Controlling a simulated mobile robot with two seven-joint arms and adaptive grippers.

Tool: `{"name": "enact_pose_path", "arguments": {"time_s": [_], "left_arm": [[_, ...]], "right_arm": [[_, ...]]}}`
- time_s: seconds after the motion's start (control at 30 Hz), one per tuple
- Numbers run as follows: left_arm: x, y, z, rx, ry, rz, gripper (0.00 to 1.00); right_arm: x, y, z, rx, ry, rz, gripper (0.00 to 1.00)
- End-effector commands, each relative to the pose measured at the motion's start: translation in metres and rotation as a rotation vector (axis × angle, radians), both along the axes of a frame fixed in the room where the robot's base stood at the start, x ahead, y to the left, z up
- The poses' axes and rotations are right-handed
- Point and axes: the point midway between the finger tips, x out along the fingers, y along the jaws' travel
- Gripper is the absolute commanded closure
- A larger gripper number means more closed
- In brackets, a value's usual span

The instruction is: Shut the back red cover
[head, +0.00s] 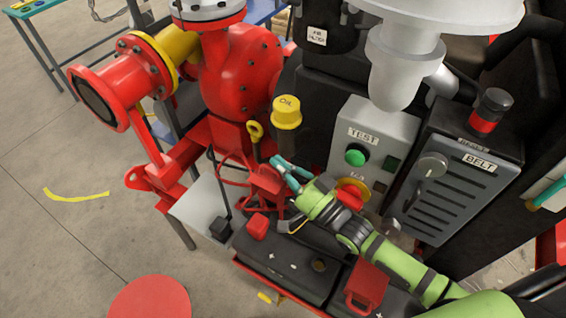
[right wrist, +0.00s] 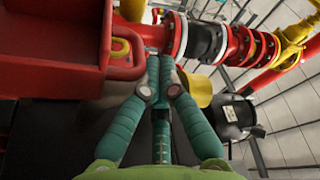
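The back red cover (head: 266,184) stands raised at the back of the black battery box, beside my right gripper. In the right wrist view a large red cover (right wrist: 55,45) with a tab fills the upper left, close to the fingers. My right gripper (head: 284,168) has teal fingers at the right and back side of the cover. In the right wrist view its fingertips (right wrist: 160,62) are together, with nothing visible between them. I cannot tell whether they touch the cover. My left gripper is in neither view.
A second red cover (head: 366,286) is at the battery's front, and a small red cap (head: 258,226) sits at its left. The yellow oil cap (head: 287,112) stands behind the gripper. The test panel (head: 372,150) and belt guard (head: 455,180) stand to the right.

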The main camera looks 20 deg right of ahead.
Motion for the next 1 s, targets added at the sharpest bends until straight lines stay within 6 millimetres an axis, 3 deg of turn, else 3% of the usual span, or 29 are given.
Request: {"name": "enact_pose_path", "arguments": {"time_s": [0.37, 0.77, 1.0], "left_arm": [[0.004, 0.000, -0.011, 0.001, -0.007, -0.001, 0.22], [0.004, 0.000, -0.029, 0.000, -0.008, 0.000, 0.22], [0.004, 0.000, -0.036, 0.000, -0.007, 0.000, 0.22]], "right_arm": [[-0.030, 0.031, -0.005, -0.215, -0.213, 0.001, 1.00], [-0.065, 0.066, -0.026, -0.473, -0.466, 0.000, 1.00], [-0.078, 0.079, -0.039, -0.473, -0.467, 0.000, 1.00]]}}
